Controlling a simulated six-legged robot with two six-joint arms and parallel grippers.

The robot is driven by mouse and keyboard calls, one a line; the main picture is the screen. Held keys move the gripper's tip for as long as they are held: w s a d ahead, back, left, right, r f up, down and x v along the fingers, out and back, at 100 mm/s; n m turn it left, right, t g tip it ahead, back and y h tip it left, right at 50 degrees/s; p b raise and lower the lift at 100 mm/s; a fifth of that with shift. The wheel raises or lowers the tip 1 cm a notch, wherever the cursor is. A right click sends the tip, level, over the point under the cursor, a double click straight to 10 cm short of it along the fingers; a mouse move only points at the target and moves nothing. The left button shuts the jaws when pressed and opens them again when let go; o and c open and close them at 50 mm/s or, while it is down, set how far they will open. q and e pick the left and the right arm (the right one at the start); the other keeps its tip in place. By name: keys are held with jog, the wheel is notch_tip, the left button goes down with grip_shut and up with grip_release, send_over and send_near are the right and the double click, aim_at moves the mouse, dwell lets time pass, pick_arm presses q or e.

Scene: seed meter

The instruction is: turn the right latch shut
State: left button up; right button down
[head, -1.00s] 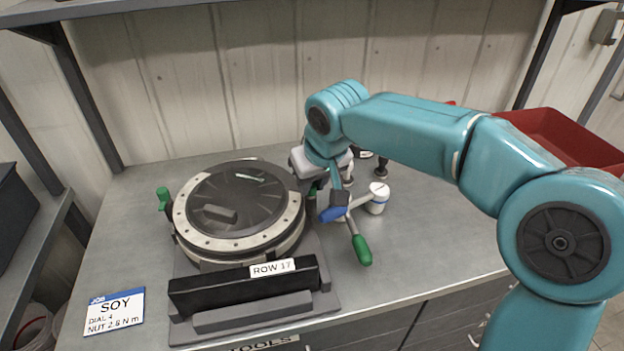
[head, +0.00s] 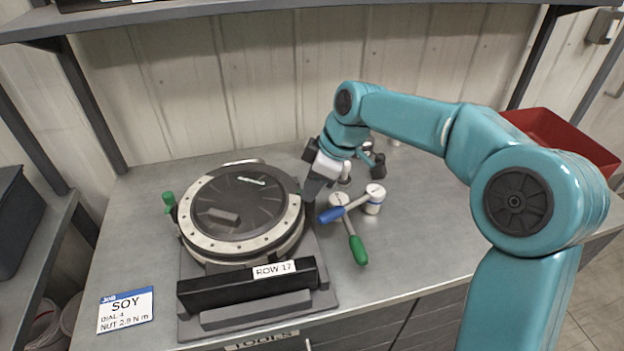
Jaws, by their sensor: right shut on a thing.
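The seed meter (head: 285,244) sits on the bench, a round housing with a dark clear lid (head: 236,203) and a pale bolted rim. The left latch (head: 168,200), with a green handle, stands at the lid's left side. My right gripper (head: 309,193) is at the lid's right edge, pointing down and shut on the right latch. The fingers hide the latch, so its angle cannot be told. My left gripper is not in view.
A blue-handled tool (head: 334,214) and a green-handled tool (head: 357,248) lie right of the meter, close to a white cup (head: 374,199). A job card (head: 126,309) lies front left. A red bin (head: 565,140) stands at the right. The bench's right front is clear.

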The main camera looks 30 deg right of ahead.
jog(key=n, duration=0.1)
jog(key=n+g+p, duration=0.1)
jog(key=n, duration=0.1)
jog(key=shift+w+d+r+n+y, duration=0.1)
jog(key=shift+w+r+n+y, duration=0.1)
jog(key=shift+n+y, duration=0.15)
jog(key=shift+n+g+y+p, duration=0.25)
jog(key=shift+n+g+p, duration=0.35)
jog(key=shift+n+p, duration=0.7)
jog(key=shift+f+n, duration=0.1)
jog(key=shift+n, duration=0.35)
jog(key=c, duration=0.9)
grip_release()
jog(key=shift+s, duration=0.1)
jog(key=shift+c, duration=0.2)
jog(key=shift+d+r, duration=0.1)
jog(key=shift+r, duration=0.15)
jog(key=p+v, duration=0.2)
jog(key=v, duration=1.3)
jog(key=shift+r, duration=0.4)
